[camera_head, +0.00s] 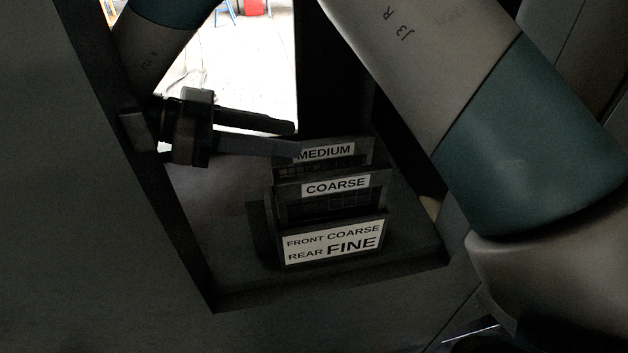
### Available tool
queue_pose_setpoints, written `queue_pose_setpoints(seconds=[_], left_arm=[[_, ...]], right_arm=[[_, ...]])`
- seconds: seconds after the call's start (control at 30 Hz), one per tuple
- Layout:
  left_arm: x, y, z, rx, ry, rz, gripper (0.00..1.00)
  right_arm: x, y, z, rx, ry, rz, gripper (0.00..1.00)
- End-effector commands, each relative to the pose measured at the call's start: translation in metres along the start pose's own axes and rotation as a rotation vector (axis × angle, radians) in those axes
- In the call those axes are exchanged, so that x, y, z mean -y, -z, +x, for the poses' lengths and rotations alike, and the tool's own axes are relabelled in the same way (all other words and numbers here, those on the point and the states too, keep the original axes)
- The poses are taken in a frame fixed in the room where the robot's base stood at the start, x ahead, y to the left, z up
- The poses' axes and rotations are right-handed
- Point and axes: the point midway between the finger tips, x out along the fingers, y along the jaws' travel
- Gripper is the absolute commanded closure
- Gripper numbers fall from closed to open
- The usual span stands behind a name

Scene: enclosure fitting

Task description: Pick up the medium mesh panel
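The medium mesh panel (352,151), a dark framed panel with a white MEDIUM label, stands rearmost in a dark rack, behind the panel labelled COARSE (335,186). My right gripper (291,138) reaches in from the left with its two fingers pointing right. A gap shows between the fingers, so it looks open. The nearer fingertip overlaps the left end of the MEDIUM label in the picture. The farther finger lies behind and above it. I cannot tell whether either finger touches the panel. My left gripper is not in view.
The rack's front label (333,241) reads FRONT COARSE, REAR FINE. The rack stands inside a dark enclosure opening with a lower sill (330,287). My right arm crosses the upper right. A bright floor (245,65) shows beyond the opening.

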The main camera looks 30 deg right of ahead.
Motion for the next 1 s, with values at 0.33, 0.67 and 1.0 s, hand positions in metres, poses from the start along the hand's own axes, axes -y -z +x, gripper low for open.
queue_pose_setpoints(seconds=[0.33, 0.67, 1.0], left_arm=[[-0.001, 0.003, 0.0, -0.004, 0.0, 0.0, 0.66], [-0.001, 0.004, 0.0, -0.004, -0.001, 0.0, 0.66], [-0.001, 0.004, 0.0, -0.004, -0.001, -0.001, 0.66]], right_arm=[[0.0, 0.0, 0.003, 0.0, -0.002, 0.0, 0.66], [0.0, 0.0, 0.023, 0.0, -0.001, 0.001, 0.66], [0.0, 0.0, 0.026, 0.001, -0.002, 0.001, 0.66]])
